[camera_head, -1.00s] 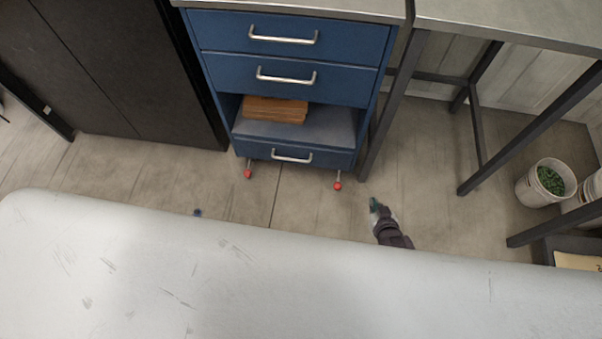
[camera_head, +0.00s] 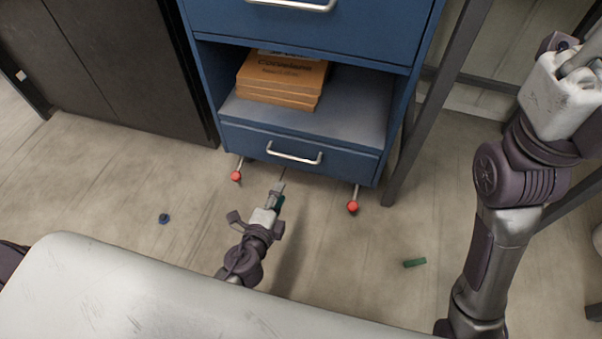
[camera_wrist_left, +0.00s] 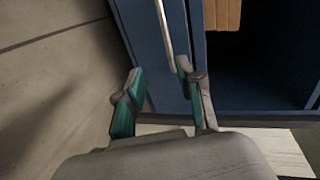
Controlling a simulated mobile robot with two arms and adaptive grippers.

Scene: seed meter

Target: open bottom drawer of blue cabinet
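The blue cabinet (camera_head: 213,88) stands at the top middle of the head view. Its bottom drawer (camera_head: 345,166) is shut, with a silver bar handle (camera_head: 294,157) across its front. My left gripper (camera_head: 279,194) is in front of and below that handle. In the left wrist view its green-padded fingers (camera_wrist_left: 160,72) are spread, with the blue drawer front (camera_wrist_left: 165,88) beyond them. The handle (camera_wrist_left: 163,35) runs towards the gap between the fingertips and is not gripped. My right arm (camera_head: 500,225) rises at the right; its fingers cannot be made out.
Orange-brown boxes (camera_head: 280,82) lie in the open shelf above the bottom drawer. Red-tipped feet (camera_head: 352,207) stick out below the cabinet. A dark cabinet (camera_head: 140,70) stands left, a table leg (camera_head: 425,120) right. A green piece (camera_head: 414,263) and a blue piece (camera_head: 164,218) lie on the floor.

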